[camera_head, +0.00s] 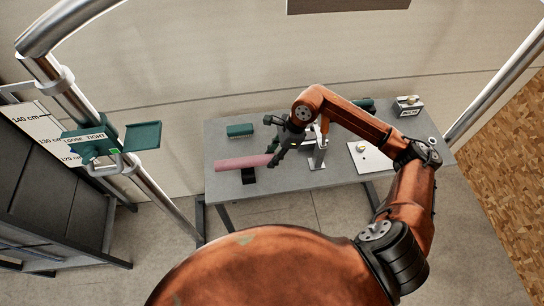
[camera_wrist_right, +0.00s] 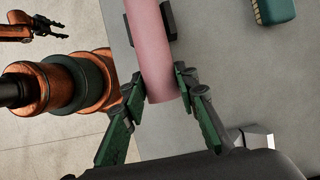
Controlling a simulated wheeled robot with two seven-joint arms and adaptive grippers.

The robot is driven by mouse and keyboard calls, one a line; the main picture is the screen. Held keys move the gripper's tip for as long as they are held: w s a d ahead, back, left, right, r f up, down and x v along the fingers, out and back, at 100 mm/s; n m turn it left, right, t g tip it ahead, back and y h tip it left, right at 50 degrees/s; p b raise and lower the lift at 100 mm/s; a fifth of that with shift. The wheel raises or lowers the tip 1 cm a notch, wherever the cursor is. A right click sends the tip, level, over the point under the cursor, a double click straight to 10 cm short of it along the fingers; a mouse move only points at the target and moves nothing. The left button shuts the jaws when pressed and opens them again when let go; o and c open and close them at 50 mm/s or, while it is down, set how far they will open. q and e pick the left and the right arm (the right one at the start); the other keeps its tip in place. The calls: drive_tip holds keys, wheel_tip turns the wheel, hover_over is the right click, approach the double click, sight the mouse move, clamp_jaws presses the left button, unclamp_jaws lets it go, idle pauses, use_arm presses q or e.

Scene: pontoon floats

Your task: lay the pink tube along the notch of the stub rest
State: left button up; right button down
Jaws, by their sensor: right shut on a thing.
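The pink tube (camera_head: 240,163) lies level over the grey table's left part in the head view. The black stub rest (camera_head: 249,177) shows below the tube's middle-right part; the tube hides its notch. In the wrist view, dark parts of the rest (camera_wrist_right: 169,20) show on both sides of the tube (camera_wrist_right: 153,50). I cannot tell whether the tube touches the notch. My right gripper (camera_head: 274,159) is shut on the tube's right end; its green fingers (camera_wrist_right: 158,88) flank it in the wrist view. My left gripper (camera_wrist_right: 52,28) looks open and empty, away from the table.
A green block (camera_head: 240,130) lies behind the tube. A metal stand (camera_head: 317,155) is right of my gripper. A white plate (camera_head: 370,157) and a labelled box (camera_head: 408,105) are farther right. The table's front left is clear.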

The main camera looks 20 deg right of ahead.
drive_tip(key=shift+b, duration=0.7)
idle(1.1)
drive_tip(key=shift+f+b, duration=0.65)
